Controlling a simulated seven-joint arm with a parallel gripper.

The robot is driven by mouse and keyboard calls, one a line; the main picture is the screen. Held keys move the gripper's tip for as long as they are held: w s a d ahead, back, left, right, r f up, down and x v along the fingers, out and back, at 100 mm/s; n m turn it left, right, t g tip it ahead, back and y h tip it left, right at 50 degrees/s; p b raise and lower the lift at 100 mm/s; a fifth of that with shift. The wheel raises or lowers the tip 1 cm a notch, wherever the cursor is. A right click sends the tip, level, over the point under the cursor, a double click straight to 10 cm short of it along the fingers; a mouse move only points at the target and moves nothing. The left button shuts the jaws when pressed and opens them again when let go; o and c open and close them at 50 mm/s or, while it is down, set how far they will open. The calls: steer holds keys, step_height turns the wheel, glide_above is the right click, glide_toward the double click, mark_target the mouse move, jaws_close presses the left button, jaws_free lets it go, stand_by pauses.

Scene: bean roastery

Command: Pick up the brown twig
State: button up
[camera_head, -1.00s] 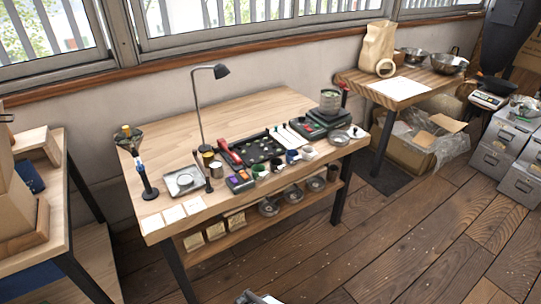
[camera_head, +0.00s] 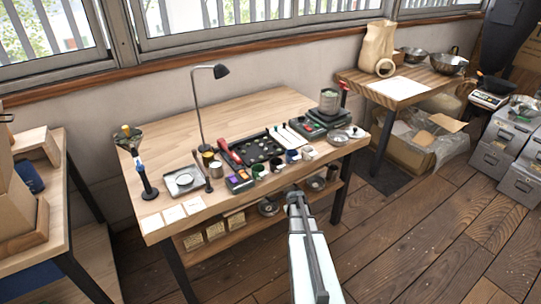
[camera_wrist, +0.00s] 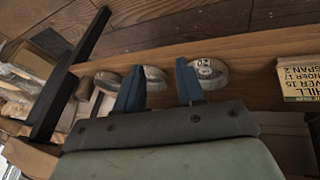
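I cannot make out a brown twig in either view; items on the workbench (camera_head: 168,128) are too small to tell apart. My gripper (camera_head: 294,194) is in front of the workbench's front edge in the head view, with my pale arm behind it. Beyond the fingers is a wooden shelf edge with round metal tins, one a lidded tin (camera_wrist: 208,72) by the right finger.
A black tray (camera_head: 262,150) with small pieces lies mid-bench among cups and tools. Paper squares (camera_head: 173,214) lie at the front left. The floor in front is clear.

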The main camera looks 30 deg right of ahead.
steer(key=w+d+r+m+t+h, duration=0.1)
steer(key=d+r+m+t+h, duration=0.35)
steer(key=d+r, duration=2.9)
step_height(320, 180, up, 3)
steer(key=w+a+n+g, duration=0.1)
steer(key=w+n+g, duration=0.1)
steer(key=n, duration=0.1)
steer(key=n+g+y, duration=0.2)
steer(key=y, duration=0.5)
glide_above(271, 154)
steer(key=s, duration=0.2)
steer(key=shift+m, duration=0.25)
step_height(271, 154, down, 9)
steer(key=shift+w+a+f, duration=0.1)
steer(key=shift+w+a, duration=0.05)
steer(key=shift+s+x, duration=0.2)
steer(key=shift+x, duration=1.3)
steer(key=shift+s+x, duration=0.15)
steer(key=shift+x, duration=1.4)
steer(key=shift+f, duration=0.1)
